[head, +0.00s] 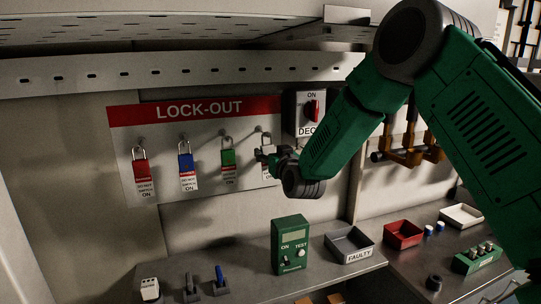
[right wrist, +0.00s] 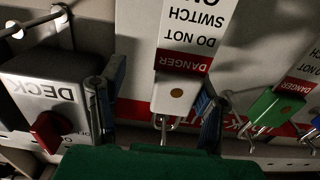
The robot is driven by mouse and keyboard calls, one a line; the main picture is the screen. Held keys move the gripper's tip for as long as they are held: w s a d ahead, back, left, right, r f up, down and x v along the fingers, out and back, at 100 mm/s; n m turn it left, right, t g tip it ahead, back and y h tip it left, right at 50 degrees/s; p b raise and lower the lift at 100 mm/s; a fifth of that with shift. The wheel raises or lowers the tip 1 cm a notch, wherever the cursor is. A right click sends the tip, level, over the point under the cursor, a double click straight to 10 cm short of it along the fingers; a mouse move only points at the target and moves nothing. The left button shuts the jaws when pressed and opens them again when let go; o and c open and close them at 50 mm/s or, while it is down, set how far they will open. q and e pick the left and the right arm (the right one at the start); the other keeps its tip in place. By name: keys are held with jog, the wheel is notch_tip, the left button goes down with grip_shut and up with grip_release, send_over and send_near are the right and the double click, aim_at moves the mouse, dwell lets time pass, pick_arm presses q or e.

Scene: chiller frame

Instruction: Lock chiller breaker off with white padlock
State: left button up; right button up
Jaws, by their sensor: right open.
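The white padlock (right wrist: 174,96) hangs by its shackle with a red-and-white danger tag; its upper part shows in the head view (head: 266,139) behind my gripper. My right gripper (head: 270,156) is open at the board's right end. In the right wrist view its fingers (right wrist: 158,98) stand on either side of the white padlock, with a gap at least on the left. A breaker box (head: 309,100) labelled DECK, with a red rotary handle, is just right of the board. I see no breaker labelled chiller. My left gripper is not in view.
Red (head: 140,168), blue (head: 186,165) and green (head: 228,157) padlocks hang along the LOCK-OUT board (head: 120,140). Below, the bench holds a green tester (head: 290,244), a FAULTY tray (head: 349,243) and a red tray (head: 403,235). A perforated rail (head: 200,73) runs above the board.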

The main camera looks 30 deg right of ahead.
jog(key=shift+a+r, duration=0.15)
jog(key=shift+a, duration=0.35)
jog(key=c, duration=1.1)
jog(key=shift+a+r, duration=0.1)
jog(key=shift+a, duration=0.3)
grip_shut()
jog(key=shift+a+r, duration=0.1)
jog(key=shift+a, duration=0.3)
jog(key=shift+d, duration=0.75)
jog(key=shift+d+r, duration=0.1)
jog(key=shift+r, duration=0.2)
jog(key=shift+s+r, duration=0.1)
jog(key=shift+r, duration=0.15)
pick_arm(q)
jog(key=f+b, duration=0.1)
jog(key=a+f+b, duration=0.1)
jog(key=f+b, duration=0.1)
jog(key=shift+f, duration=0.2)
pick_arm(e)
jog(key=v, duration=1.8)
